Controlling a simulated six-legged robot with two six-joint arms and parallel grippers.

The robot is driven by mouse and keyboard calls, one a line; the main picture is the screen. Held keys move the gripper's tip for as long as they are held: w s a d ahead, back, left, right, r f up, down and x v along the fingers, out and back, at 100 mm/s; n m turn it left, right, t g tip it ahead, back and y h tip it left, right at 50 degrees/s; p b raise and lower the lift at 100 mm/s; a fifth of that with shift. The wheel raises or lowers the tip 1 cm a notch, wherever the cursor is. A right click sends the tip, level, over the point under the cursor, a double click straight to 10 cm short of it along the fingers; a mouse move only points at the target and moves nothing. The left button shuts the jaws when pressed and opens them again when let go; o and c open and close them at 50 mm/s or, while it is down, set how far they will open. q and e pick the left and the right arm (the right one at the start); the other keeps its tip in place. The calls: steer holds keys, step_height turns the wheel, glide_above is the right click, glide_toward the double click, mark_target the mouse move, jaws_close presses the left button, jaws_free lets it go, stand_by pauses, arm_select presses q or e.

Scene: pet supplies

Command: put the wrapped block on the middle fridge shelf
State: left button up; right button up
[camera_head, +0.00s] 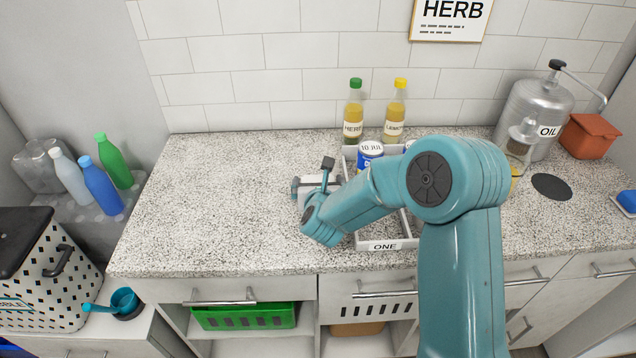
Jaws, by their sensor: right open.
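My right gripper (313,178) is over the granite counter at the left edge of the grey tray, with its dark jaws apart. A small pale block-like thing (318,183) shows at the jaws, partly hidden by my wrist. I cannot tell if it is the wrapped block or whether the jaws touch it. No fridge or fridge shelf shows in this view. My left gripper is not in view.
A grey divided tray (386,244) marked ONE holds a blue-and-white can (369,154). Green-capped (353,108) and yellow-capped (396,108) bottles stand behind. A steel oil canister (533,112) is at right. The counter's left part (215,200) is clear.

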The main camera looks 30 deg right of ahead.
steer(key=shift+w, duration=0.1)
steer(key=c, duration=0.9)
steer(key=shift+c, duration=0.2)
